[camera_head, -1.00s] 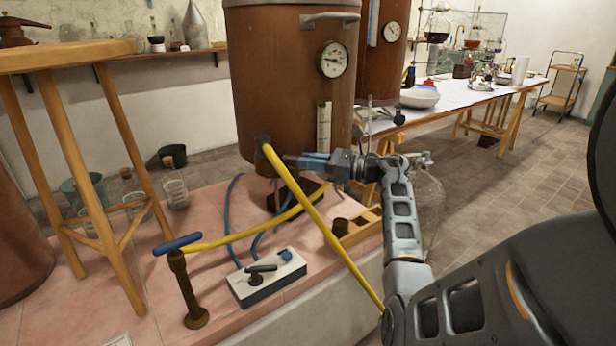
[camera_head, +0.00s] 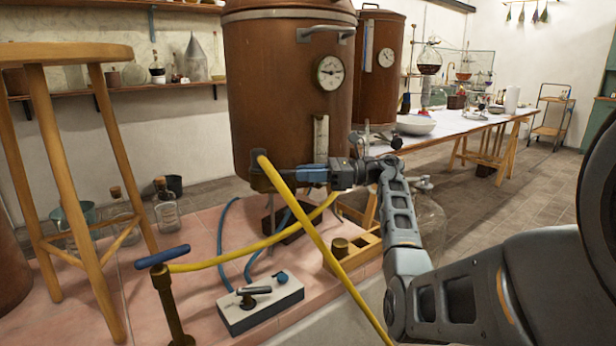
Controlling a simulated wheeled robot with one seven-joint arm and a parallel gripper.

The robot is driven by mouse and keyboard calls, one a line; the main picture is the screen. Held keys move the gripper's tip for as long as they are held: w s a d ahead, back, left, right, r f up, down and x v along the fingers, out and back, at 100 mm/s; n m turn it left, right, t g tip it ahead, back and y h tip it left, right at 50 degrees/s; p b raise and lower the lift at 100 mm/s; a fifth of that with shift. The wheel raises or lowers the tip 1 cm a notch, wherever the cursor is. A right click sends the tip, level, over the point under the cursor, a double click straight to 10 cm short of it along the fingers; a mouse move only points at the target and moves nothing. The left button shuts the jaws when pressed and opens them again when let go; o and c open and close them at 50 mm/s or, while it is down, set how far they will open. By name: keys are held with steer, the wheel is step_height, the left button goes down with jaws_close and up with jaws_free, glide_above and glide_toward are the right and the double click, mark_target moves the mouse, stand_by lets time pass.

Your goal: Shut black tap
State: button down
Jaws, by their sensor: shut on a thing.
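The black tap (camera_head: 262,183) is a dark fitting low on the front of the rust-brown boiler (camera_head: 285,110). The end of a yellow hose runs into it and partly covers it. My gripper (camera_head: 290,175) reaches it from the right, level, with its blue-and-dark fingers closed at the tap's right side. The exact grip and the tap's handle position are hidden by the fingers and the hose. A white box (camera_head: 262,308) with a black lever (camera_head: 254,290) and a blue knob stands on the pink tiles in front.
The yellow hose (camera_head: 322,245) crosses just in front of my gripper. A blue-handled pump (camera_head: 165,265) and a wooden stool (camera_head: 85,55) stand at the left. A wooden rack (camera_head: 352,250) and a glass vessel (camera_head: 430,215) lie close below my arm. Tiled floor is free at the right.

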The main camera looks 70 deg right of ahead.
steer(key=c, duration=1.1)
jaws_free()
steer(key=shift+o, duration=0.2)
steer(key=shift+r, duration=0.1)
